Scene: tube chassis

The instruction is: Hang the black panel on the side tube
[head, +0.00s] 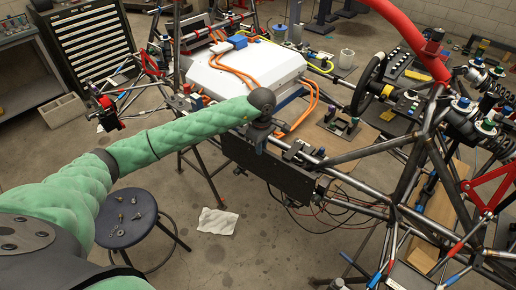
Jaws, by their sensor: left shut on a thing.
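The black panel (285,178) is a flat dark plate, upright, right of centre in the head view. It is at the side tube (345,178) of the chassis, and its upper edge lies close along the tube line. Small dark fittings show near its upper right edge; I cannot tell whether they rest on the tube. My left gripper (260,143), at the end of the green-sleeved arm, is shut on the panel's upper edge. The wrist hides part of that edge and the fingertips. My right gripper is out of view.
A white box (245,68) with orange cables sits in the chassis behind the panel. Loose wires (325,210) hang by its right end. A round stool (127,217) with small parts stands at lower left. A paper sheet (217,221) lies on otherwise open floor before the panel.

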